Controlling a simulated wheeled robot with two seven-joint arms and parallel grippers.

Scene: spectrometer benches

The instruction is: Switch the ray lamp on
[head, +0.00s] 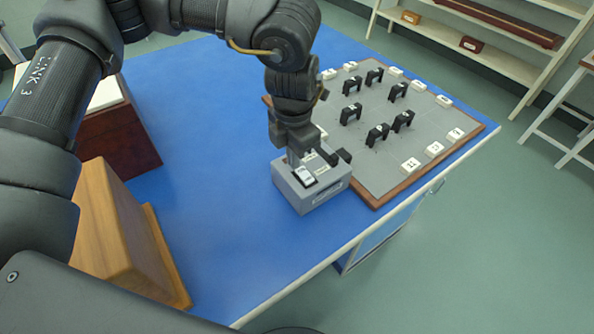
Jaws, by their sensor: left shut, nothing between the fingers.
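A small grey box (318,196) stands on the blue bench near its front edge; it looks like the ray lamp's switch box. A rocker switch (304,176) with a white part and a black surround is on its top. My left gripper (299,160) points down just over the box, shut and empty, with its tips close to the rocker. I cannot tell whether the tips touch it. The gripper hides the back part of the box top. No lit lamp shows. My right gripper is not in view.
Right of the box lies a grey wood-edged board (385,150) with several black holders and white labelled blocks. A wooden block (115,225) and a dark red box (120,135) stand at left. Blue bench (225,240) between is clear. Shelves (490,50) stand behind.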

